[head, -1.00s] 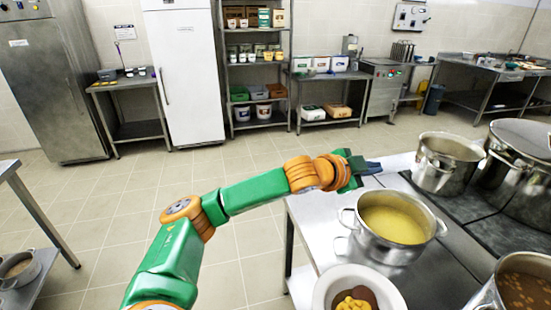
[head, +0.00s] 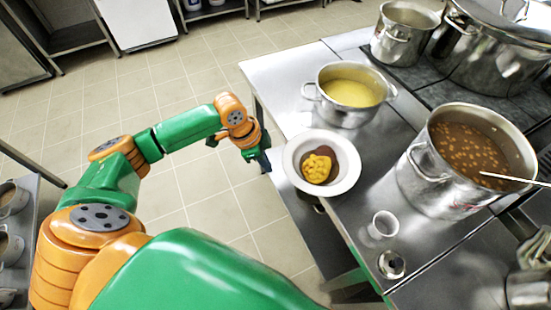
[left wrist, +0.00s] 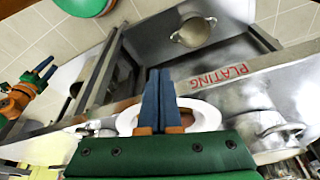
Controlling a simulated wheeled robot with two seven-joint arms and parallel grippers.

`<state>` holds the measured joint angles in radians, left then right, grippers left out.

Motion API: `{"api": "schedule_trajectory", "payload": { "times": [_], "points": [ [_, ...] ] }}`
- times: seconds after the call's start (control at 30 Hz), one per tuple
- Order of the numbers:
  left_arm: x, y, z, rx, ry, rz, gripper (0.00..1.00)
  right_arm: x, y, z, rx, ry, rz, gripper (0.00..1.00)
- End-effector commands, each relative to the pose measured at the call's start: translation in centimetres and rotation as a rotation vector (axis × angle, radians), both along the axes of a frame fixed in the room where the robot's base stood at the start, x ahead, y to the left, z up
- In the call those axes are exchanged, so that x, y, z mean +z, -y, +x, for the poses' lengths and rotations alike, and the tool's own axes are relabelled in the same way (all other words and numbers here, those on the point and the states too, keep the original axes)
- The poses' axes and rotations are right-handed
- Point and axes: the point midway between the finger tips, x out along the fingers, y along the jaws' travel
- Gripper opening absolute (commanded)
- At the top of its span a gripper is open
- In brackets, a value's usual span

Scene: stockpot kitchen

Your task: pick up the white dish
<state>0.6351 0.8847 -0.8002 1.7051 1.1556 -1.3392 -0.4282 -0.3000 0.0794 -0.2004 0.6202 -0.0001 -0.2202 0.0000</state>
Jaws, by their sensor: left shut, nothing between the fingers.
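The white dish (head: 293,168) is a wide-rimmed bowl with yellow and brown food in it. It sits at the left edge of the steel counter in the head view. Its rim also shows behind my fingers in the left wrist view (left wrist: 206,113). My left gripper (head: 264,161) is just left of the dish, beside its rim. Its blue fingers are together and empty in the left wrist view (left wrist: 158,90). Whether they touch the rim is unclear. My right gripper (left wrist: 46,70) appears small at the left of the left wrist view; its opening is unclear.
A pot of yellow soup (head: 352,92) stands behind the dish. A larger pot of brown stew (head: 468,165) stands to its right. A small white cup (head: 383,225) and a small metal container (head: 391,265) are nearer. The floor left of the counter is clear.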

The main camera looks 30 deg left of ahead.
Motion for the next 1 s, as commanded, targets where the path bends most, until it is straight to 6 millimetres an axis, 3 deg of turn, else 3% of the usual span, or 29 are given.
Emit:
{"api": "schedule_trajectory", "payload": {
  "times": [0.2,1.0],
  "points": [
    [0.3,2.0,1.2,-0.001,0.001,0.002,0.0,1.1,0.0,0.0,0.0,0.0,0.001,0.5],
    [0.2,3.7,2.4,0.0,0.001,0.001,0.0,1.8,0.0,0.0,-0.001,0.0,0.0,0.5]
  ]
}}
